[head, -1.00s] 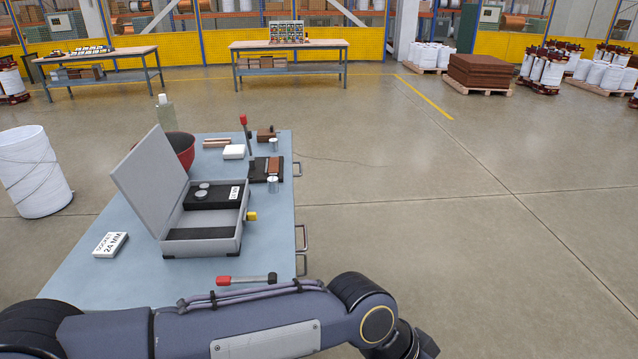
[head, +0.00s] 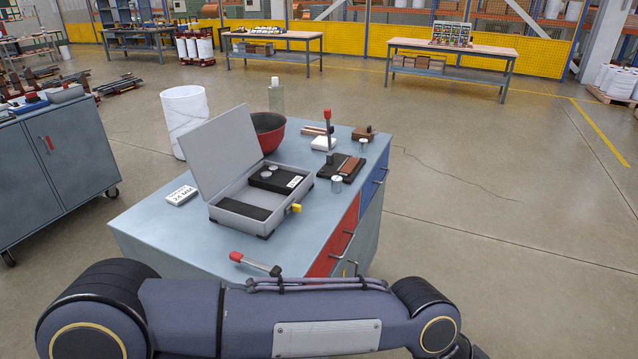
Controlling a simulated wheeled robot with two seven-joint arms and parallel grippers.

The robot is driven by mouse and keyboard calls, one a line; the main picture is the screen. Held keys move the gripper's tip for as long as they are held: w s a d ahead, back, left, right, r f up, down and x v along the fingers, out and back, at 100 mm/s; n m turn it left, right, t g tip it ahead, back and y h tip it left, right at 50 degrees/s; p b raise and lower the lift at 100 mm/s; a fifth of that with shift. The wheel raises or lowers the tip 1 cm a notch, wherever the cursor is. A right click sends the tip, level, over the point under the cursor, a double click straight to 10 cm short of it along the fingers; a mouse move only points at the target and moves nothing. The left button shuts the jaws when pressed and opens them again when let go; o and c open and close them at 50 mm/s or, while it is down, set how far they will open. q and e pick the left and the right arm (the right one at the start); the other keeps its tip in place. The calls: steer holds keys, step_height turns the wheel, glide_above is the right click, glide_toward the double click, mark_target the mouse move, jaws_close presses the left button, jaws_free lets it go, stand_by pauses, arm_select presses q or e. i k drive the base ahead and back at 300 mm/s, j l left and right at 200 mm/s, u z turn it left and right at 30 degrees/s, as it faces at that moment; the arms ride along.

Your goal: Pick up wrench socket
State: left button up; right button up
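An open grey case (head: 240,212) stands on the blue-grey cabinet top (head: 160,232), with its lid (head: 222,150) raised on the left. Inside is a black block (head: 268,182) with a white label and small round silver pieces (head: 268,171) on top. Two silver cylinders, which look like sockets, stand to the right: a nearer one (head: 337,184) and a farther one (head: 363,145). A white label block (head: 181,195) reading 24 MM lies left of the case. A red-handled tool (head: 255,263) lies at the near edge. My arm crosses the bottom of the view; neither gripper shows.
A black fixture (head: 343,168), an upright red-topped lever (head: 328,128) and a white block (head: 322,144) stand near the cylinders. Another cabinet (head: 55,165) is at left; floor at right is clear.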

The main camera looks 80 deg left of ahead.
mark_target(336, 181)
steer(key=i+j+u, duration=0.25)
steer(key=i+u, duration=0.2)
steer(key=i+j+u, duration=0.1)
steer(key=i+u, duration=0.2)
steer(key=u, duration=0.15)
steer(key=i+u, duration=0.45)
steer(key=i+l+u, duration=0.25)
steer(key=u, duration=0.15)
steer(key=i+u, duration=0.2)
steer(key=u, duration=0.2)
steer(key=i+u, duration=0.25)
steer(key=u, duration=0.15)
steer(key=i+u, duration=0.25)
steer(key=u, duration=0.2)
steer(key=i+l+u, duration=0.2)
steer(key=u, duration=0.2)
steer(key=i+u, duration=0.15)
steer(key=u, duration=0.3)
steer(key=i+u, duration=0.2)
steer(key=u, duration=0.25)
steer(key=i+l+u, duration=0.1)
steer(key=u, duration=0.35)
steer(key=i, duration=0.1)
